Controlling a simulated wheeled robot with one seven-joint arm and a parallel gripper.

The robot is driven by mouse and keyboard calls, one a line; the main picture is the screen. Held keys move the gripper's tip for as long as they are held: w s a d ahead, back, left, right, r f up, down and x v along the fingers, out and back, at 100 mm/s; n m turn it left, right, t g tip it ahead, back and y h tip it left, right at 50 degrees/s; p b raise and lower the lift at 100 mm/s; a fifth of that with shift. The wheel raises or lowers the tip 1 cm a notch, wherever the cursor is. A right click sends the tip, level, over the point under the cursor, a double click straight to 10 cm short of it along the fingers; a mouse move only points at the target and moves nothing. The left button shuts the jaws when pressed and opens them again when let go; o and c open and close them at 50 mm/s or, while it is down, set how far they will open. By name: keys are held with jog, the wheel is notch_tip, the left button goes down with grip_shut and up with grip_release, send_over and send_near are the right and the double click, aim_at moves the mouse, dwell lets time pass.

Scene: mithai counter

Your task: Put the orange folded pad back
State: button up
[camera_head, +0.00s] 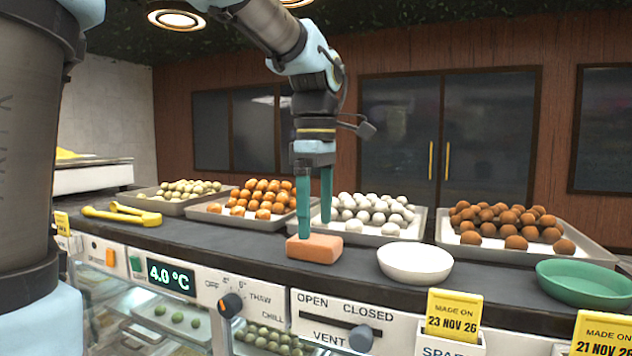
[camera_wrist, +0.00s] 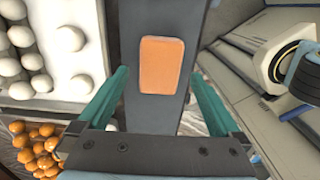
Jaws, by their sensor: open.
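The orange folded pad (camera_head: 314,248) lies flat on the dark counter top, near its front edge, in front of the tray of white sweets. In the wrist view the pad (camera_wrist: 162,65) shows as an orange rectangle beyond and between the fingertips. My gripper (camera_head: 314,220) points down with its two green fingers apart. In the head view its left fingertip overlaps the pad's back left part and the right one ends near the pad's back edge. In the wrist view the open fingers (camera_wrist: 160,85) hold nothing. I cannot tell whether a fingertip touches the pad.
Trays of green, orange, white (camera_head: 374,211) and brown sweets (camera_head: 509,223) line the counter's back. A white bowl (camera_head: 415,262) stands close right of the pad, a green bowl (camera_head: 585,283) farther right. Yellow tongs (camera_head: 122,214) lie left. Knobs and date cards line the front.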

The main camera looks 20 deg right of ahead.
aim_at(316, 238)
notch_tip(316, 238, up, 9)
jog(key=shift+r+b, duration=0.2)
jog(key=shift+b, duration=0.25)
